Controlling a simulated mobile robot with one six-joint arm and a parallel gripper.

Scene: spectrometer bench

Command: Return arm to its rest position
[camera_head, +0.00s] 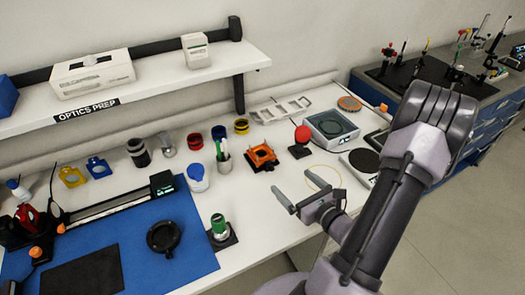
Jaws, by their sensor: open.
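My gripper (297,190) is in the camera head view, over the front part of the white bench (262,208). Its two fingers are spread apart and point up and to the left. I see nothing between them. My arm reaches in from the bottom of the picture, bends at a large joint on the right, and comes back toward the bench. An orange-framed mount (262,157) stands beyond the gripper, apart from it. A thin yellowish ring shows just right of the fingers.
A red ball on a stand (302,134) and a grey square device (331,127) are behind the gripper. A shelf (150,85) overhangs the bench's back left. Floor (445,225) is clear at right.

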